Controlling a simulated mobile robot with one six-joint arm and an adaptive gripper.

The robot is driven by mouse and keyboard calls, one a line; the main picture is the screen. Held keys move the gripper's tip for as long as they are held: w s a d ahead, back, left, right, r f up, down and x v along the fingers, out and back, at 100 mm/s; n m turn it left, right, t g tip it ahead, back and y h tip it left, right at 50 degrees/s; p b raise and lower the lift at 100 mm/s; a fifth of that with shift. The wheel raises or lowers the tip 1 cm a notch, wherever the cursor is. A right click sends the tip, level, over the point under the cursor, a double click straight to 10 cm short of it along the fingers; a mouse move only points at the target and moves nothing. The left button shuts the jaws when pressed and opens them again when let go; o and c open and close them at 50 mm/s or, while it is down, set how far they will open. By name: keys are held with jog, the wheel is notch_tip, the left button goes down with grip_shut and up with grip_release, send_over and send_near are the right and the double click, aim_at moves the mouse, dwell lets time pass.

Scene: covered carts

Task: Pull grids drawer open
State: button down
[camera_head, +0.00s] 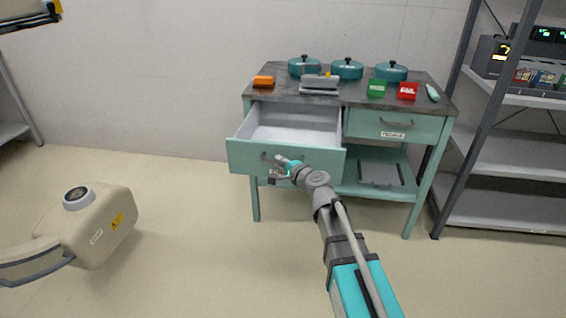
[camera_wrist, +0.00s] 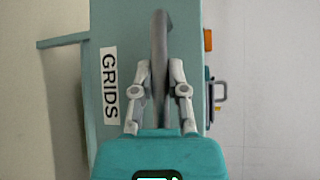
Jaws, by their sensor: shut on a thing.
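The grids drawer (camera_head: 245,155) is the left drawer of a teal cart. It stands pulled out toward me, and its pale inside looks empty. In the wrist view its teal front (camera_wrist: 115,30) carries a white label reading GRIDS (camera_wrist: 109,85). My gripper (camera_head: 275,168) is at the drawer front. In the wrist view my gripper (camera_wrist: 160,75) has its two fingers on either side of the grey bar handle (camera_wrist: 160,40), shut on it. In the head view the gripper hides most of the handle and the label.
The right drawer (camera_head: 393,125) is closed. On the cart top (camera_head: 340,100) stand several teal lidded pots, an orange block (camera_head: 263,81), and green (camera_head: 376,89) and red (camera_head: 408,91) boxes. A beige machine (camera_head: 95,230) stands at left, a shelf rack (camera_head: 505,150) at right. Floor before the cart is clear.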

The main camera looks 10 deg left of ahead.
jog(key=shift+s, duration=0.15)
jog(key=c, duration=0.6)
grip_release()
jog(key=shift+c, duration=0.2)
